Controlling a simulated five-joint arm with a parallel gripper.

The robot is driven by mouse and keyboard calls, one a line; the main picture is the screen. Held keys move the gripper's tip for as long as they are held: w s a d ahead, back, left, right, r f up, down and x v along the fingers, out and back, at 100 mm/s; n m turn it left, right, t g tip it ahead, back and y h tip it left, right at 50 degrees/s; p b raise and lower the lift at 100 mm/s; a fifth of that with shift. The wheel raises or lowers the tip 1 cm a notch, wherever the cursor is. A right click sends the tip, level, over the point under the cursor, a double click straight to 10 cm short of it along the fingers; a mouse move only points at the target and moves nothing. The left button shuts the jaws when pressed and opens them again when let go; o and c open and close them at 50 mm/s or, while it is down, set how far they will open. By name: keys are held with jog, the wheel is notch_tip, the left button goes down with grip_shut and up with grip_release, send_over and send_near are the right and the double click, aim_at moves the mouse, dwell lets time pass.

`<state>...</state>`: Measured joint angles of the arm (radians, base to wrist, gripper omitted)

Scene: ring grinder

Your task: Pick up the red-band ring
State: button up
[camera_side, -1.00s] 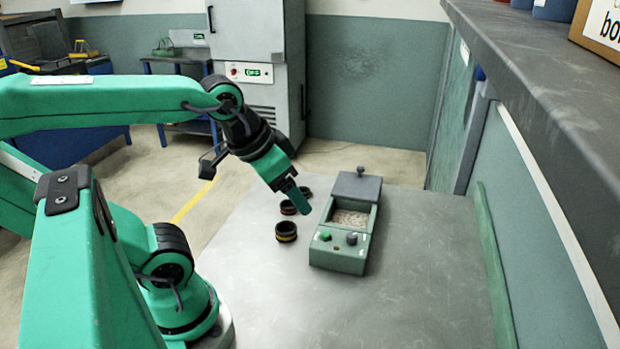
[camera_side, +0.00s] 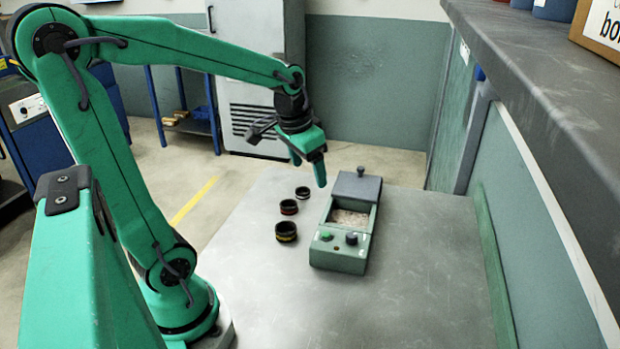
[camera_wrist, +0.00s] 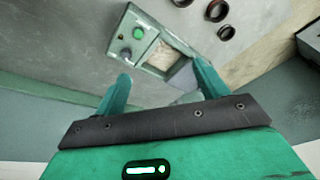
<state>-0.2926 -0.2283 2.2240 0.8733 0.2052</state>
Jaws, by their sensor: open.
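The red-band ring (camera_side: 289,207) is a dark ring standing on the table, in the middle of a row of three rings, left of the grinder in the side view. In the wrist view the middle ring (camera_wrist: 217,10) is near the top edge; its band colour is hard to tell there. My gripper (camera_side: 308,171) is open and empty, raised above the far end of the table, up and to the right of the rings in the picture. In the wrist view its two fingers (camera_wrist: 163,83) are spread apart with the grinder between and beyond them.
The yellow-band ring (camera_side: 286,233) stands nearer the camera and a pale-band ring (camera_side: 302,193) farther away. The green grinder (camera_side: 338,256), with knobs, an open bin and a dark lid, stands right of them. Table is clear in front. A shelf (camera_side: 540,90) overhangs at right.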

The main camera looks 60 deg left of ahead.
jog(key=w+a+f+g, duration=0.25)
jog(key=a+f, duration=0.35)
jog(key=a, duration=0.3)
jog(key=n+h, duration=0.1)
send_near(288, 201)
jog(key=d, duration=0.2)
jog(key=shift+g, duration=0.25)
jog(key=shift+s+f, duration=0.1)
jog(key=shift+f, duration=2)
jog(key=shift+s+f, duration=0.15)
jog(key=shift+f, duration=1.95)
jog(key=c, duration=1.1)
